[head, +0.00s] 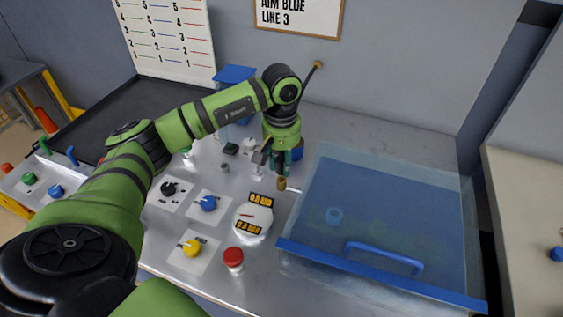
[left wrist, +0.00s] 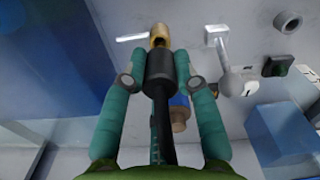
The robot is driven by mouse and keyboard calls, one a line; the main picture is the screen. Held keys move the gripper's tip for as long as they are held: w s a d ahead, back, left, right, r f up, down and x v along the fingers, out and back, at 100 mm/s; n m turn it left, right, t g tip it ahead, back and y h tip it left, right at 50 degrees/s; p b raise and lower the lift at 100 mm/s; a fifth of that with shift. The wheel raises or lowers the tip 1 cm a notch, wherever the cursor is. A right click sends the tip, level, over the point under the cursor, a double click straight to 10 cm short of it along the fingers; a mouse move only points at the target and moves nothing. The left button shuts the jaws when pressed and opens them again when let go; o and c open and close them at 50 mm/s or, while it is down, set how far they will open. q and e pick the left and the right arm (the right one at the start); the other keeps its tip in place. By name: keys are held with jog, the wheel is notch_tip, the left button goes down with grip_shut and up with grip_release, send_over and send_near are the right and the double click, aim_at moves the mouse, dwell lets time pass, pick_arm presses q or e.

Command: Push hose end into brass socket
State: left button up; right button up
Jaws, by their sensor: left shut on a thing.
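My left gripper (head: 272,160) points down over the metal bench, just left of the clear blue-tinted tank. In the left wrist view its two green fingers (left wrist: 160,80) are shut on the black hose end (left wrist: 160,66), a dark collar with a thinner black hose (left wrist: 163,125) running back between the fingers. The brass socket (left wrist: 158,36) lies straight ahead of the hose end. It also shows in the head view (head: 282,184), just below the fingertips. The hose end is close to the socket and roughly in line. I cannot tell whether they touch. My right gripper is out of view.
The tank (head: 380,210) with a blue handle fills the bench to the right. Black, blue and yellow knobs (head: 208,203), a round white gauge (head: 253,218) and a red button (head: 233,260) stand left and in front. A blue box (head: 236,75) stands behind my arm.

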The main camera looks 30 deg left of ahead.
aim_at(282, 170)
pick_arm(q)
jog(key=shift+f, duration=0.15)
jog(key=shift+f+b, duration=0.35)
jog(key=shift+b, duration=0.1)
jog(key=shift+f+b, duration=1.1)
jog(key=shift+b, duration=0.05)
jog(key=o, duration=1)
jog(key=shift+r, duration=0.1)
notch_tip(282, 170, up, 12)
jog(key=shift+f, duration=0.1)
